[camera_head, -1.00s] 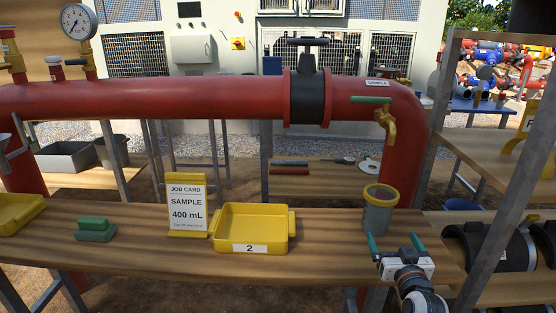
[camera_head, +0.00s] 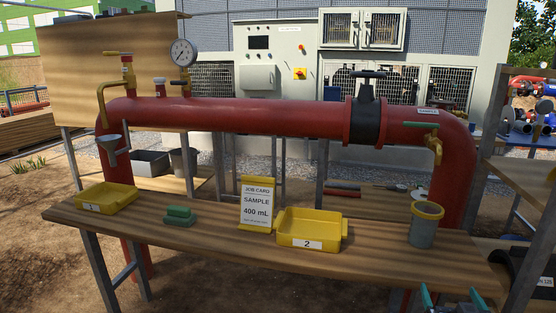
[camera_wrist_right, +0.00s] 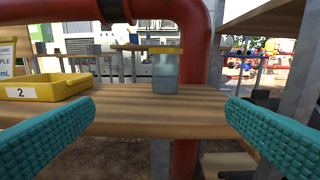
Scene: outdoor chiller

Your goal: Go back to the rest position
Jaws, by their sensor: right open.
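My right gripper (camera_head: 451,296) is at the bottom edge of the head view, below and in front of the table's right end. Its teal fingers are wide apart with nothing between them; they also show in the wrist view (camera_wrist_right: 160,125). The grey sample cup with a yellow rim (camera_head: 424,230) stands upright on the wooden table (camera_head: 370,265), apart from the gripper. In the wrist view the cup (camera_wrist_right: 165,75) is ahead, beyond the fingertips, and looks partly filled. My left gripper is not in view.
Yellow tray 2 (camera_head: 310,230), a job card reading SAMPLE 400 mL (camera_head: 257,208), a green block (camera_head: 179,215) and another yellow tray (camera_head: 107,197) are on the table. A red pipe (camera_head: 250,117) with a tap (camera_head: 436,148) runs behind. A shelf post (camera_head: 535,240) stands close at right.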

